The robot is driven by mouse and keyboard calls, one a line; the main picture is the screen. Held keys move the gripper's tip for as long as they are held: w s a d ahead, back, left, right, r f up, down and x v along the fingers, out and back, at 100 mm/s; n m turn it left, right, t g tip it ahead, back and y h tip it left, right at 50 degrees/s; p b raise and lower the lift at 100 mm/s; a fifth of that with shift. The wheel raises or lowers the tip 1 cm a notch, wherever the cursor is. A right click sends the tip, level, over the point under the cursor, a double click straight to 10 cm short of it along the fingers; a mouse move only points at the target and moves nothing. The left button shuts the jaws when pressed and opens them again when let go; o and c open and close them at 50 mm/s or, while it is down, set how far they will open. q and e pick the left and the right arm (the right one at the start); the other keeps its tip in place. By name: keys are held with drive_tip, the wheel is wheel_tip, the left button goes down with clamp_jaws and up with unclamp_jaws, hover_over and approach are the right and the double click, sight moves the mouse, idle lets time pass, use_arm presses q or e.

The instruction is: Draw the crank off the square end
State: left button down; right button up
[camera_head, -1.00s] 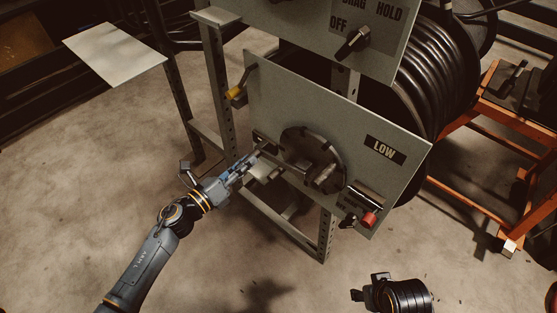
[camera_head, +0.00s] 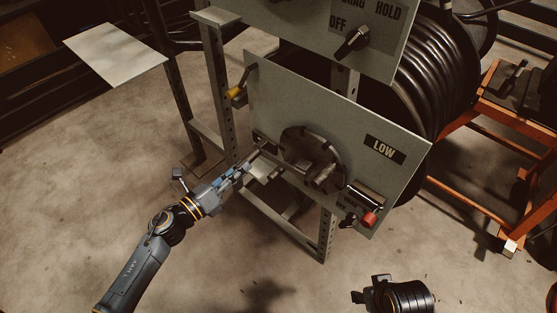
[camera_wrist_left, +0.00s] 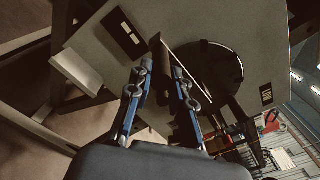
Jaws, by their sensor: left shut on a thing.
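My left gripper (camera_head: 247,166) comes in from the left in the head view, its fingertips at the left side of the dark round plate (camera_head: 303,143) on the lower grey panel. In the left wrist view my left gripper (camera_wrist_left: 160,72) is shut on a dark, round crank handle (camera_wrist_left: 154,46) between its blue-sided fingers. A long flat bar of the crank runs from there past the dark round plate (camera_wrist_left: 212,62). The square end is hidden, so I cannot tell how far the crank sits on it. My right wrist shows at the bottom right; its fingers are not clear.
The lower grey panel (camera_head: 275,95) carries a LOW label (camera_head: 384,149), a red-tipped lever (camera_head: 369,218) and a yellow-tipped lever (camera_head: 234,93). An upper panel with a black knob (camera_head: 352,42) overhangs it. A hose reel stands behind.

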use_arm(q)
drive_tip(key=shift+a+f, duration=0.45)
drive_tip(key=shift+a, duration=0.1)
use_arm(e)
drive_tip(key=shift+w+r, duration=0.1)
drive_tip(key=shift+w, duration=0.1)
use_arm(q)
drive_tip(key=shift+s+a, duration=0.1)
drive_tip(key=shift+s, duration=0.05)
drive_tip(key=shift+s+a, duration=0.2)
drive_tip(key=shift+s, duration=0.1)
use_arm(e)
drive_tip(key=shift+r, duration=0.15)
use_arm(q)
drive_tip(key=v, duration=0.2)
drive_tip(key=shift+s+a+r, duration=0.15)
drive_tip(key=shift+s+r, duration=0.05)
drive_tip(key=c, duration=1.6)
unclamp_jaws()
use_arm(e)
drive_tip(key=shift+s+a+r, duration=0.15)
drive_tip(key=shift+s+r, duration=0.05)
drive_tip(key=shift+r, duration=0.15)
